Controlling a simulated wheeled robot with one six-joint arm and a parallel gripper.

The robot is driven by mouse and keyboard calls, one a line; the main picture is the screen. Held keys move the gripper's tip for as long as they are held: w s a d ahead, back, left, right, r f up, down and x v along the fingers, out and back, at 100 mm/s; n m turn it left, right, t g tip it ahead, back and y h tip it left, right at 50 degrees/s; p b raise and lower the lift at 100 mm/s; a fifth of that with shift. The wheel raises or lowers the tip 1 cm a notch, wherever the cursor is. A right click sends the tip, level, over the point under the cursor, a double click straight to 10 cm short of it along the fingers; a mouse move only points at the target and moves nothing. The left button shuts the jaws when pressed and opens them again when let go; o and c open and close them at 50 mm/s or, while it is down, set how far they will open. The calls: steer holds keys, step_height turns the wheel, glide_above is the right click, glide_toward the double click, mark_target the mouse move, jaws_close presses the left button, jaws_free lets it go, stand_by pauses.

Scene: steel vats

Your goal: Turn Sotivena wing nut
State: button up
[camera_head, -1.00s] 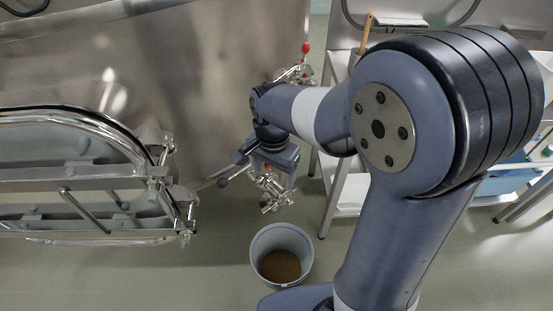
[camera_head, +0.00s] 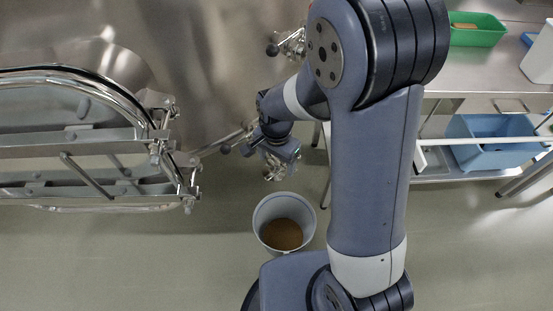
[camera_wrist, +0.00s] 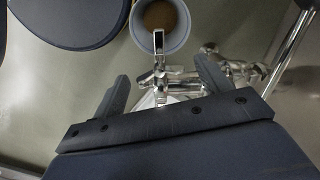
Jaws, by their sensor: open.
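In the wrist view a polished metal piece (camera_wrist: 160,62) stands up between the fingers of my gripper (camera_wrist: 163,84); it looks like a flat wing or lever, and I cannot tell if it is the wing nut. My gripper is open, with a finger apart on each side of it. Shiny pipe fittings (camera_wrist: 235,68) run off to the right behind the right finger. In the head view my gripper (camera_head: 279,158) is low beside the vat, right at a small metal fitting (camera_head: 274,172), which it partly hides. No name label can be read.
A grey bucket with brown contents (camera_head: 258,215) stands on the floor just below the fitting. The steel vat (camera_head: 200,60) and its open hatch (camera_head: 75,165) fill the left. A steel table (camera_head: 480,75) with a green bin (camera_head: 478,35) stands right; a blue bin (camera_head: 490,150) sits below.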

steer(key=shift+c, duration=0.2)
steer(key=c, duration=0.9)
steer(key=shift+c, duration=0.2)
